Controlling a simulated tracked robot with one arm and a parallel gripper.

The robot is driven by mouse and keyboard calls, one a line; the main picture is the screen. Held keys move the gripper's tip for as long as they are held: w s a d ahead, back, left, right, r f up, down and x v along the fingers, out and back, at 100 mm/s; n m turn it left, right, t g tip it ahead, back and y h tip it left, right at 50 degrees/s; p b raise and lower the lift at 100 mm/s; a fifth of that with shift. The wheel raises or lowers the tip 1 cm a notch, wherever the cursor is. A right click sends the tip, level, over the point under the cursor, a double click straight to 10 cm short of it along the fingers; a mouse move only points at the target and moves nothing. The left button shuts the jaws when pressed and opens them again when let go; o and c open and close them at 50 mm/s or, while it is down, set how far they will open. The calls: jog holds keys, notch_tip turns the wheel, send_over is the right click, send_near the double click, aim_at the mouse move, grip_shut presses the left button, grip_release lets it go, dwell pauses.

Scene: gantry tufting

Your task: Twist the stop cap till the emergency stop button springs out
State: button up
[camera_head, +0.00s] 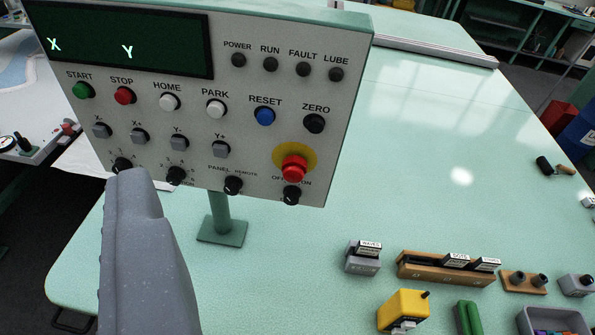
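The emergency stop button has a red cap (293,168) on a round yellow plate (306,154). It sits at the lower right of the light grey control panel (340,110). Part of my grey gripper (132,182) rises at the lower left, its end overlapping the panel's lower edge near the left knobs. It is well left of the red cap and does not appear to touch it. Only one grey shape shows, so its opening cannot be judged. Whether the button is pressed in is hard to tell.
A black OFF/ON knob (291,195) is close below the red cap. A blue RESET button (264,116) and black ZERO knob (314,123) are above. The panel stands on a green post (219,212).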

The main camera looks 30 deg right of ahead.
jog(key=o, duration=0.3)
jog(key=shift+o, duration=1)
jog(key=shift+w+a+f, duration=0.15)
jog(key=shift+w, duration=0.15)
jog(key=w+f+t+y+p, duration=0.1)
jog(key=w+f+p, duration=0.1)
jog(key=w+f, duration=0.55)
jog(key=m+g+h+p, duration=0.1)
jog(key=m+h+p, duration=0.3)
jog(key=h, duration=0.7)
send_near(293, 179)
jog(key=shift+m, duration=0.3)
jog(key=p+x, duration=0.6)
jog(key=x, duration=0.4)
jog(key=shift+w+p, duration=0.1)
jog(key=shift+p, duration=0.25)
